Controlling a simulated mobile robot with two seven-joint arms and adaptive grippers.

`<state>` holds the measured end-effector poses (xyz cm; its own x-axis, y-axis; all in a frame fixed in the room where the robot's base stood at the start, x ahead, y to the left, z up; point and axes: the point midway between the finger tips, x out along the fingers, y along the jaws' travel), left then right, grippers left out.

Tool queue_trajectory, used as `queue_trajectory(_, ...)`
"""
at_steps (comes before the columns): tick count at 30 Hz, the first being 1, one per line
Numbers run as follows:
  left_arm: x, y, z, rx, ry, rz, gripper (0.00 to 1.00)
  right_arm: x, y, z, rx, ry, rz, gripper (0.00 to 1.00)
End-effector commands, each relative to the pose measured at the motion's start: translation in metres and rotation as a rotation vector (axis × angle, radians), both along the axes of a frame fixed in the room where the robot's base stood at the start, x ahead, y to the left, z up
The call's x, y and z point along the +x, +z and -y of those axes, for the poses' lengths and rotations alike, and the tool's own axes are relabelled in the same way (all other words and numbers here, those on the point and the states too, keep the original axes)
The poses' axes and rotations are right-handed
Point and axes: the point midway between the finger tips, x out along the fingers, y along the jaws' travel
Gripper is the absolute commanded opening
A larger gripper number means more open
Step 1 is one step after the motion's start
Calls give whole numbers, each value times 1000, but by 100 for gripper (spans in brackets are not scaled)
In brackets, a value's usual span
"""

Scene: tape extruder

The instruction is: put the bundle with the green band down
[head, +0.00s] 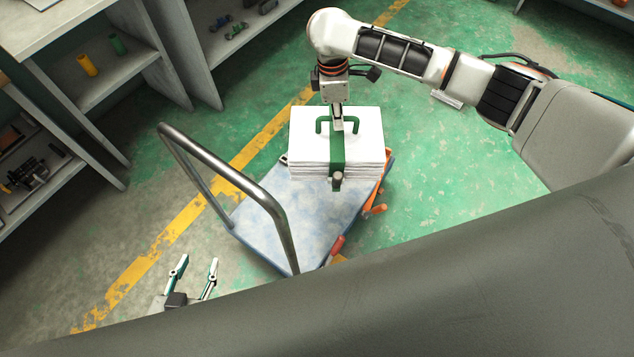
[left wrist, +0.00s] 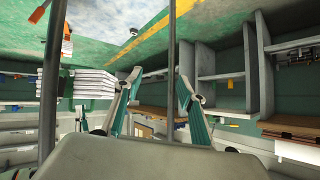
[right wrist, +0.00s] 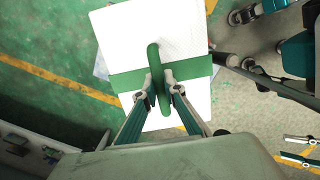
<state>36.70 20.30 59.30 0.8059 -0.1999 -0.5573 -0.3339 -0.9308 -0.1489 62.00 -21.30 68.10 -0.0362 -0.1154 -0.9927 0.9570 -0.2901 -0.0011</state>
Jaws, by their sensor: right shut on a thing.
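The bundle is a stack of white sheets (head: 365,130) with a green band (head: 337,160) around it and a green handle (head: 323,125) on top. It appears level over the far end of the blue cart platform (head: 285,215); I cannot tell whether it touches it. My right gripper (head: 338,122) is shut on the handle, with a finger on each side of the handle (right wrist: 158,75) in the right wrist view. My left gripper (head: 196,262) is open and empty, left of the cart. The stack also shows in the left wrist view (left wrist: 93,84).
The cart's grey push bar (head: 225,165) rises between my left gripper and the bundle. Orange parts (head: 376,205) show along the platform's right edge. Shelves (head: 95,75) with small items stand at the left. The near part of the platform is bare, and green floor lies open at right.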

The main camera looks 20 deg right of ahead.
Motion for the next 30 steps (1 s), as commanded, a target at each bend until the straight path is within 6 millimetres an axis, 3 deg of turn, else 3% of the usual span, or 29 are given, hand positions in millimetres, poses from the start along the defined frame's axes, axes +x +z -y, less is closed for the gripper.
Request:
queue_trajectory(1,-3,-7,0,2,-3,-7,40,6,-11,-2,2,57,-4,0)
queue_trajectory(9,1,-15,0,6,-6,-2,40,36,-48,-8,4,402,-5,0)
queue_trajectory(18,-4,-27,0,10,-9,-17,40,57,-91,-14,4,765,-4,0)
queue_trajectory(30,-3,-34,0,14,-11,-22,40,66,-123,-16,3,958,-2,0)
